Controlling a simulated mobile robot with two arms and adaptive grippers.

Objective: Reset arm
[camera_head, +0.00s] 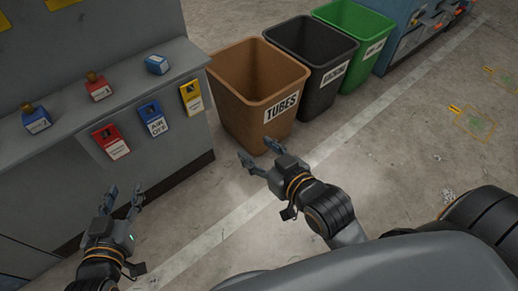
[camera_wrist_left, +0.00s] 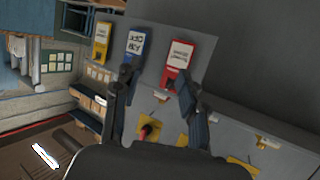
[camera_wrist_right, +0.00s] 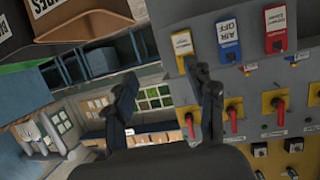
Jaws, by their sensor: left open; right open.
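My left gripper (camera_head: 122,201) is open and empty at the lower left of the head view, in front of the grey cabinet (camera_head: 60,180). In the left wrist view my left gripper (camera_wrist_left: 160,90) has its fingers apart, with a blue tag (camera_wrist_left: 134,45) and a red tag (camera_wrist_left: 178,62) beyond them. My right gripper (camera_head: 258,158) is open and empty in front of the brown bin (camera_head: 240,120) marked TUBES. In the right wrist view my right gripper (camera_wrist_right: 165,95) also has its fingers apart with nothing between them.
A black bin (camera_head: 318,90) and a green bin (camera_head: 374,58) stand beside the brown one. Red (camera_head: 110,142), blue (camera_head: 152,118) and yellow (camera_head: 191,97) tags hang on the cabinet front. Small boxes lie on its ledge. The floor at right is mostly clear.

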